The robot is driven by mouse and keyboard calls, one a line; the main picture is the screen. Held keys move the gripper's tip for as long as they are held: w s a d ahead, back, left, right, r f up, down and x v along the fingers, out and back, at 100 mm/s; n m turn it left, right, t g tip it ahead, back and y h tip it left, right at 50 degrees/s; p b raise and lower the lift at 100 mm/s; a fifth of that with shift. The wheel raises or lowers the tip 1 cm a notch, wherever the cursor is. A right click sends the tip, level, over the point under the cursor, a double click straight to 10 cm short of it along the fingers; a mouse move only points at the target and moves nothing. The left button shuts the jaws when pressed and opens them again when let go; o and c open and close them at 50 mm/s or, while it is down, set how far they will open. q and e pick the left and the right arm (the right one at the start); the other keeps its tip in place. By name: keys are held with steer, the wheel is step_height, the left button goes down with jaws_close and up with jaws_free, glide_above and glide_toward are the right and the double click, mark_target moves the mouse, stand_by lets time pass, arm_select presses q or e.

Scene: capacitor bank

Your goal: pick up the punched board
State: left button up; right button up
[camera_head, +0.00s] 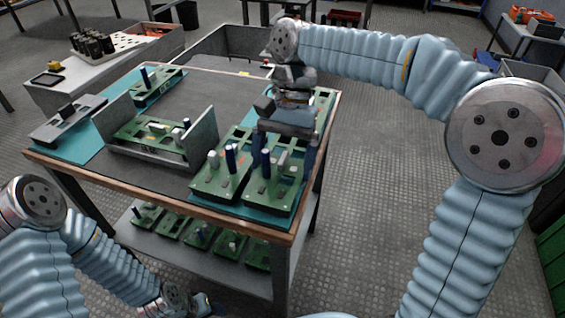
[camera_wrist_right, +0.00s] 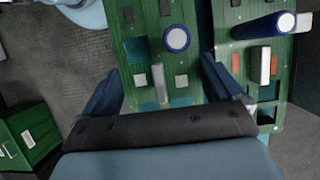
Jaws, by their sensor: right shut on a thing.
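Several green circuit boards lie on the table, and I cannot tell surely which is the punched one. My right gripper (camera_head: 284,150) is shut on the front right green board (camera_head: 270,195), its fingers at the two sides. The right wrist view shows this board (camera_wrist_right: 148,52) between the fingers, with a blue-sided cylinder and a teal patch like an opening. Whether it is clear of the mat I cannot tell. A similar board (camera_head: 215,182) lies close beside it; the wrist view shows square openings in it (camera_wrist_right: 250,62). My left gripper (camera_head: 202,304) is low at the bottom edge, its jaws unclear.
A grey fixture (camera_head: 203,140) with upright side plates holds another board. A further board (camera_head: 155,88) lies at the back left, near a grey stand (camera_head: 68,122). A shelf below bears several boards (camera_head: 200,237). The dark table middle (camera_head: 225,100) is clear.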

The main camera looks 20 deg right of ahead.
steer(key=w+a+r+p, duration=0.2)
steer(key=w+a+r, duration=0.6)
steer(key=a+r, duration=0.3)
steer(key=shift+a+r, duration=0.25)
steer(key=shift+r, duration=0.2)
steer(key=shift+s, duration=0.1)
